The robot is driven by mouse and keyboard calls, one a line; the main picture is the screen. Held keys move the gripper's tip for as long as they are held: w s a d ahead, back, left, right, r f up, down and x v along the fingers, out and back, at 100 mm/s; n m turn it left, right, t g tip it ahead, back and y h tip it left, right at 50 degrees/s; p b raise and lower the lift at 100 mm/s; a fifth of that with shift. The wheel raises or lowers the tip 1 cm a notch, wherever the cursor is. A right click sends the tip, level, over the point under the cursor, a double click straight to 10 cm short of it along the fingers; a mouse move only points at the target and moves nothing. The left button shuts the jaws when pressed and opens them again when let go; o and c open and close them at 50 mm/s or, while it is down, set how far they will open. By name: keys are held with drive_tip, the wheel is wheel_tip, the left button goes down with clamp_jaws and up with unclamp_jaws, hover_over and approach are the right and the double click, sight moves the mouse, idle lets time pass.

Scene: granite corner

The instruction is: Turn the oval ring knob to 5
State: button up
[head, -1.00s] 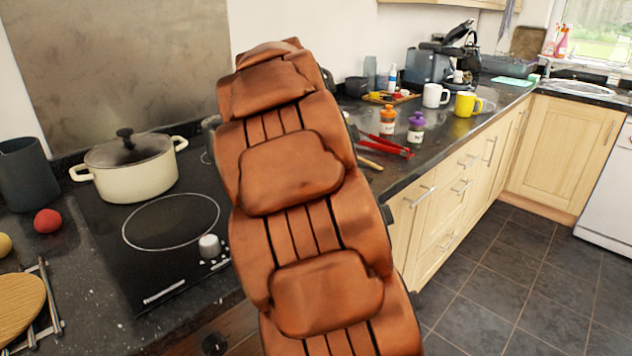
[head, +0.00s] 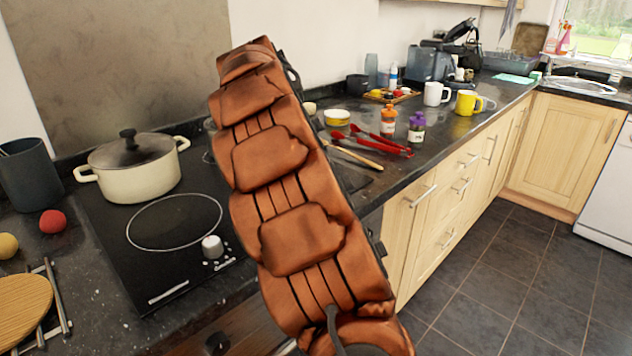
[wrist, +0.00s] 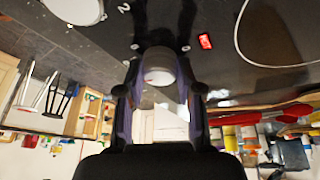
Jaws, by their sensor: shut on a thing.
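In the wrist view a pale grey, rounded knob (wrist: 158,63) stands on the black hob between the two fingers of my gripper (wrist: 158,78). The fingers are shut on it from both sides. Its oval ring shape and its pointer cannot be made out. A white figure 2 and small white marks lie on the black surface near it; I cannot see a 5. In the head view my gripper and the held knob are hidden behind my orange arm. A separate white knob (head: 212,247) shows left of the arm on the hob (head: 150,272).
A cream pot (head: 137,180) with a lid stands at the back of the hob. A red ball (head: 52,221) lies on the counter left of it. Red tongs (head: 375,142), two small bottles and mugs stand right of my arm. A red display (wrist: 205,41) shows beside the held knob.

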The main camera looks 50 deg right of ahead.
drive_tip(key=shift+m, duration=0.4)
drive_tip(key=o, duration=1.2)
drive_tip(key=shift+c, duration=0.2)
drive_tip(key=shift+w+a+r, duration=0.1)
drive_tip(key=shift+w+r, duration=0.1)
drive_tip(key=shift+r, duration=0.25)
drive_tip(key=shift+w+a+r, duration=0.6)
drive_tip(key=shift+a+r, duration=0.2)
drive_tip(key=shift+r, duration=0.15)
drive_tip(key=w+a, duration=0.1)
drive_tip(key=a, duration=0.1)
drive_tip(key=w+a, duration=0.4)
drive_tip(key=shift+w+a, duration=0.25)
drive_tip(key=shift+a, duration=0.15)
drive_tip(key=shift+w+a+r, duration=0.15)
drive_tip(key=shift+a+r, duration=0.05)
